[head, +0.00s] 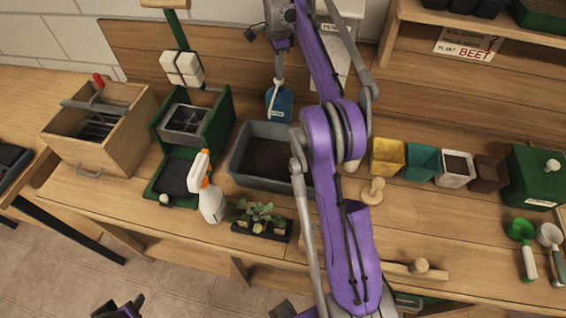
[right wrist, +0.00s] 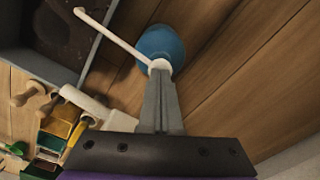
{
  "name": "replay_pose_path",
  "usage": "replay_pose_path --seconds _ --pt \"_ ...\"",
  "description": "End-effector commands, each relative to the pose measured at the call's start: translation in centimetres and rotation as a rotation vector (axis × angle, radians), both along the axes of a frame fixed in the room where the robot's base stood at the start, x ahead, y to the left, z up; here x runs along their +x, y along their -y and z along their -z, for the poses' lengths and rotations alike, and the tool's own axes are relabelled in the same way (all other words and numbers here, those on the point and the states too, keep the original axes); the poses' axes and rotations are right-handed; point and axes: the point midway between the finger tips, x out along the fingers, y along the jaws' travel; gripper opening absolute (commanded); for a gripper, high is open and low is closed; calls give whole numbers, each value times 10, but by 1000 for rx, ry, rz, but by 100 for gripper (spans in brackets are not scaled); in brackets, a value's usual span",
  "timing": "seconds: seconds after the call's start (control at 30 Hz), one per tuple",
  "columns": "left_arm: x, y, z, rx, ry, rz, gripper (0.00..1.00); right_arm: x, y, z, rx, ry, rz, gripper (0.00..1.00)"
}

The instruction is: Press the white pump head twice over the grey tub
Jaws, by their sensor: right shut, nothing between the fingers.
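A blue pump bottle (head: 279,104) stands upright behind the grey tub (head: 236,160), which has dark soil in it. The right wrist view also shows the blue bottle (right wrist: 163,42) and its white pump head (right wrist: 160,66), with a long thin nozzle reaching over the rim of the tub (right wrist: 98,48). My right gripper (head: 280,55) is above the bottle, pointing down. In the right wrist view its shut, empty fingertips (right wrist: 158,73) are at the pump head; whether they touch it I cannot tell.
A white spray bottle (head: 210,202) and a seedling tray (head: 262,222) stand in front of the tub. A green press (head: 222,110) is left of it. Coloured pots (head: 387,158) and a wooden dibber (head: 373,192) are to the right. My right arm crosses the middle.

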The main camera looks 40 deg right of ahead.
Motion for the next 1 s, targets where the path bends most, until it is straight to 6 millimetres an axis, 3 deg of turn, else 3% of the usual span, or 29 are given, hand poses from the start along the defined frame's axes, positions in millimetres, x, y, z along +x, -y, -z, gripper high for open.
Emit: replay_pose_path --seconds 0.27,0.73,1.0 --pt "1 0 -2 0 2 0 50 0 -1 -2 2 -2 -1 0" --pt "10 0 -23 0 19 0 50 0 0 -29 1 -1 0 0" --pt "10 0 -22 0 18 0 50 0 0 -29 2 -1 0 0"
